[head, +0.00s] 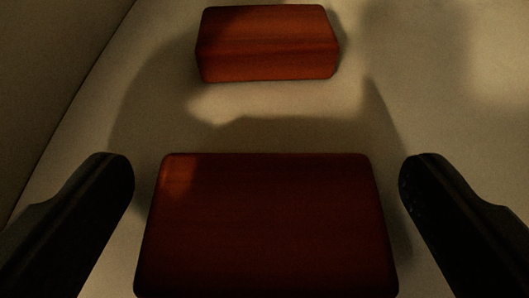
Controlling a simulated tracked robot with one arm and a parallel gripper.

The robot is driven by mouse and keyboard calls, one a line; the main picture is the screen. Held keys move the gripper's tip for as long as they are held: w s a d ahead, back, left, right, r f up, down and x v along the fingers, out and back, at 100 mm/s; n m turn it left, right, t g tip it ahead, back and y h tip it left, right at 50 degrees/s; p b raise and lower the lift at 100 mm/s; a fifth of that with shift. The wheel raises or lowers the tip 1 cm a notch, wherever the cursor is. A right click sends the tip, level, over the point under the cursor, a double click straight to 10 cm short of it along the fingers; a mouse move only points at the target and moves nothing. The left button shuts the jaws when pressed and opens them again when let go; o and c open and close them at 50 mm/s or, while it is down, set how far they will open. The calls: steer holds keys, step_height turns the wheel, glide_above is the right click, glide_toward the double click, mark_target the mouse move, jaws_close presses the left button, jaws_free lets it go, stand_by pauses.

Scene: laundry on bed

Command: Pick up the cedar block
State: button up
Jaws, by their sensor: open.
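Two reddish-brown wooden blocks that look like cedar show in the head view. The nearer cedar block (266,225) lies at the bottom middle, dark in shadow, its near end at the frame's lower edge. The farther cedar block (267,45) lies beyond it at the top middle, more brightly lit. My gripper (267,178) is open, with one black finger on each side of the nearer block. A gap shows between each finger and that block. The gripper holds nothing.
Both blocks lie on a pale cloth surface (450,130), likely the bed. A dark edge line runs along the left, with a beige surface (50,60) beyond it. The cloth to the right is clear. My gripper's shadow falls between the blocks.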

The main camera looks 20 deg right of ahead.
steer(key=c, duration=1.1)
steer(key=shift+o, duration=0.2)
steer(key=shift+r, duration=0.1)
